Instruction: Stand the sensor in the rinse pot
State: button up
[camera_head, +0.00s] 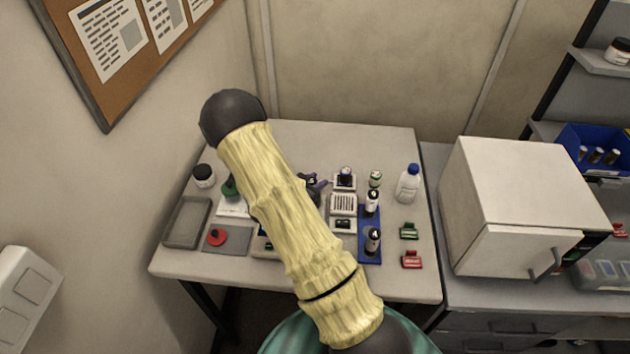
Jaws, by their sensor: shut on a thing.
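My sleeved arm crosses the middle of the view and hides part of the table. A dark, purplish end showing just past its right side looks like my gripper (314,183). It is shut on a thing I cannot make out. To its right, a dark item with a bluish top (345,175) stands at a pale block. I cannot tell which item is the sensor or which is the rinse pot.
A blue strip (369,222) carries dark bottles, right of a slotted white block (343,204). A blue-capped bottle (408,184) stands behind green (409,231) and red (412,259) clips. A white cabinet (520,205) stands right.

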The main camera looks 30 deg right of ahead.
jog(key=shift+f, duration=0.2)
jog(key=o, duration=1.1)
jog(key=shift+c, duration=0.2)
jog(key=shift+r, duration=0.1)
jog(key=shift+r, duration=0.1)
jog(key=b+v, duration=0.2)
jog(key=v, duration=1)
